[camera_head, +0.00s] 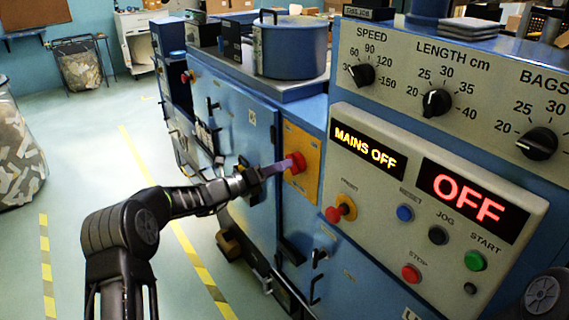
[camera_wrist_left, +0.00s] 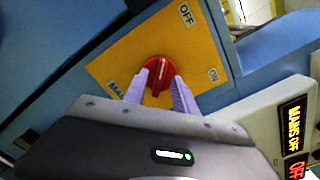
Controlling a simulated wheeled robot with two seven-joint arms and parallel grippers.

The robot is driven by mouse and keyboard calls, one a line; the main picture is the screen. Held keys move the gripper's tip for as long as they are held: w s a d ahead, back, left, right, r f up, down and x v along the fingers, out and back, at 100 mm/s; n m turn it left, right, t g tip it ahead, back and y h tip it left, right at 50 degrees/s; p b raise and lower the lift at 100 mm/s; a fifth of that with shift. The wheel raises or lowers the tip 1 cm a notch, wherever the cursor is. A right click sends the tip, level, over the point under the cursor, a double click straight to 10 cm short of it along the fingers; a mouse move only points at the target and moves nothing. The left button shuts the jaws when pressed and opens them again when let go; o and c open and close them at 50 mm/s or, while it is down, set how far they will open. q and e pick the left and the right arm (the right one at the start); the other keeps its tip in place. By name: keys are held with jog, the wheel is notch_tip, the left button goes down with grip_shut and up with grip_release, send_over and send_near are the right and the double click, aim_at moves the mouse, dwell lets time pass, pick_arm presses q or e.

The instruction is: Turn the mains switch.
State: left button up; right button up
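The mains switch (camera_head: 296,163) is a red rotary knob on a yellow-orange plate (camera_head: 301,184) on the side of the blue machine. In the left wrist view the red knob (camera_wrist_left: 156,76) has a pale mark, and the plate (camera_wrist_left: 120,62) carries the words MAINS, OFF and ON. My left gripper (camera_head: 284,166) is at the knob; in its wrist view the two lilac fingers (camera_wrist_left: 160,80) stand apart, one on each side of the knob's lower part. I cannot tell whether they touch it. A display (camera_head: 369,149) reads MAINS OFF. My right gripper is not in view.
The control panel to the right has an OFF display (camera_head: 474,200), black dials (camera_head: 437,102), a red knob on yellow (camera_head: 341,208) and coloured buttons (camera_head: 411,273). A blue pot (camera_head: 290,48) stands on the machine. Open floor (camera_head: 100,150) lies to the left.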

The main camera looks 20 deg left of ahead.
pick_arm(q)
jog(key=shift+x, duration=0.85)
jog(key=shift+c, duration=0.5)
grip_shut()
